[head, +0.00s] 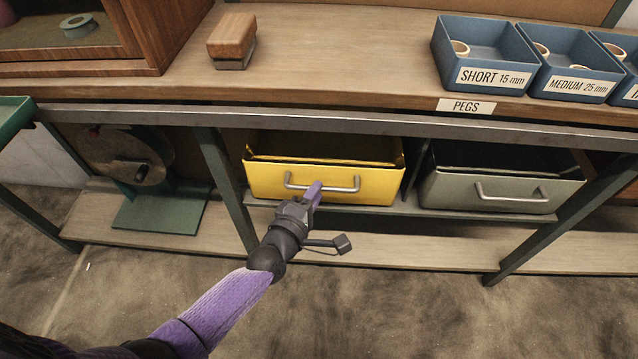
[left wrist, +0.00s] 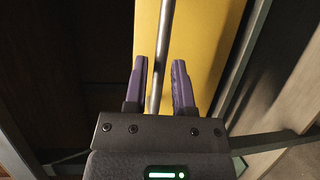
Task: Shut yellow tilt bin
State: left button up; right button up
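The yellow tilt bin (head: 325,185) is in the middle of the head view, under the workbench top. Its front leans outward and a dark gap shows above its rim. A grey bar handle (head: 345,187) runs across its front. My left gripper (head: 314,190) is at the left part of this handle. In the left wrist view the purple fingers (left wrist: 160,68) stand open on either side of the handle bar (left wrist: 160,50), with a gap visible on both sides. The yellow front (left wrist: 195,45) lies just beyond. My right gripper is not in view.
A grey bin (head: 490,190) with a similar handle is to the right. A metal rail (head: 330,122) runs above both bins. Blue peg trays (head: 485,55) and a wooden block (head: 232,38) are on the bench. A green-based reel stand (head: 160,207) is on the lower shelf at left.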

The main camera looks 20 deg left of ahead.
pick_arm(q)
jog(key=s+r+p, duration=0.1)
jog(key=s+p, duration=0.1)
jog(key=s, duration=0.5)
jog(key=shift+s+a, duration=0.15)
jog(key=shift+a, duration=0.25)
